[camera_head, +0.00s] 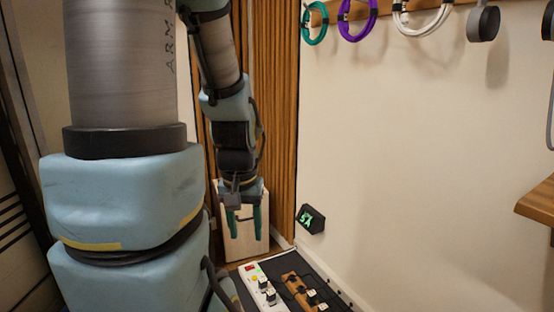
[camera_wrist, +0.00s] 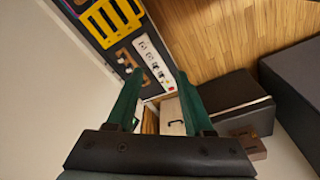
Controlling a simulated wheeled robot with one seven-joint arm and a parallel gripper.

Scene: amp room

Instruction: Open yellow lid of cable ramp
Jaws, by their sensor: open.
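The yellow lid (camera_wrist: 108,22) shows at the top left of the wrist view as a slotted yellow panel. It lies flat on or in a dark base, beside a wooden strip with several plugs (camera_wrist: 126,58). I cannot make it out in the head view. My gripper (camera_head: 245,222) hangs pointing down in the head view, in front of a pale box. In the wrist view its two green fingers (camera_wrist: 158,80) are spread apart with nothing between them. The gripper is clear of the yellow lid, which lies beyond the left fingertip.
A white power strip (camera_head: 263,287) with plugs lies on the floor unit beside the wooden strip (camera_head: 305,290). The pale box (camera_head: 243,246) stands behind my gripper. A black box (camera_wrist: 232,98) is at right in the wrist view. Coiled cables (camera_head: 357,14) hang on the wall.

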